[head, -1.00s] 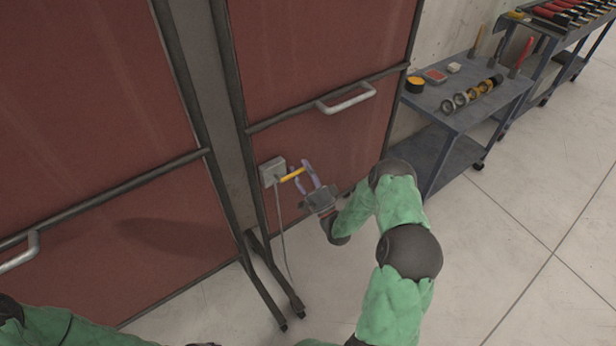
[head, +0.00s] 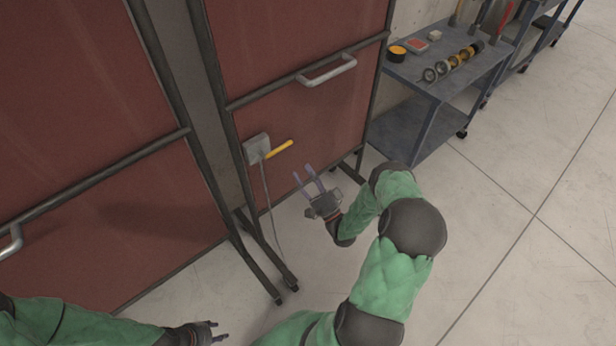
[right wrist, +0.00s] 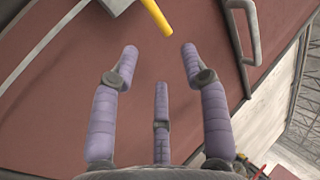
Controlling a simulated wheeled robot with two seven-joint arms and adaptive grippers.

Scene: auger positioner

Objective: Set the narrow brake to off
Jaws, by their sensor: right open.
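The brake is a small grey box (head: 256,149) with a yellow lever handle (head: 280,149), on the lower left edge of the narrower red panel (head: 310,115). The handle points right and slightly up. My right gripper (head: 305,173) is open and empty, below and right of the handle and apart from it. In the right wrist view, the handle's end (right wrist: 157,17) lies beyond and between the spread purple fingers (right wrist: 160,50), with a corner of the grey box (right wrist: 117,4) at the top. My left gripper (head: 218,331) is at the bottom, its fingers apart and empty.
A cable (head: 267,200) hangs from the box. A metal pull handle (head: 327,71) sits above on the same panel. A wider red panel (head: 90,120) stands left. A grey cart (head: 420,85) with tools stands at the back right. The floor at right is clear.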

